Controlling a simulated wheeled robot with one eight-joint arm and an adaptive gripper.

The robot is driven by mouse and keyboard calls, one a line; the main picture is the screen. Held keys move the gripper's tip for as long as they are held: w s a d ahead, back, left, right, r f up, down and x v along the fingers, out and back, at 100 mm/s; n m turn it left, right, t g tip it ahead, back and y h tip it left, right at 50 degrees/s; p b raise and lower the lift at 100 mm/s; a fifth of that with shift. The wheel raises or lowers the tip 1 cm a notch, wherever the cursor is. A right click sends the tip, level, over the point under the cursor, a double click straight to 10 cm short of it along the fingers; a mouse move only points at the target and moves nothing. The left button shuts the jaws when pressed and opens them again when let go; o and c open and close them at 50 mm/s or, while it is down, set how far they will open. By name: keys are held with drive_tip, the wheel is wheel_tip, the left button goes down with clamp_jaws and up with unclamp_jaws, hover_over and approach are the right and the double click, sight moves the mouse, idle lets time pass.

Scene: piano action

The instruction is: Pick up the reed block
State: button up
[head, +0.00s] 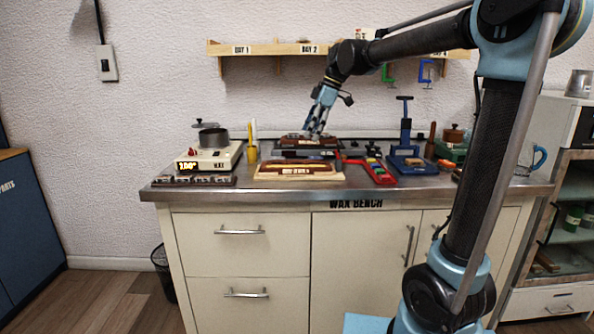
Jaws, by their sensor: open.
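My gripper (315,129) points down over the back middle of the wax bench (250,196), with its fingers open. Just under its fingertips is a reddish-brown block (300,142) on a dark base. It may be the reed block, but at this size I cannot tell for sure. The fingertips overlap the block's upper edge in the picture; whether they touch it or straddle it cannot be told. A pale board (260,176) with a dark brown labelled piece (298,168) lies in front.
A hot plate (206,157) with a grey pan (214,138) stands at left, near a yellow cup (251,154). A wooden shelf (270,48) hangs behind my arm.

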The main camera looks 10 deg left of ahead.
sight(296, 164)
drive_tip(key=x, duration=1.2)
drive_tip(key=shift+w, duration=0.1)
drive_tip(key=shift+r, duration=0.1)
drive_tip(key=c, duration=1.3)
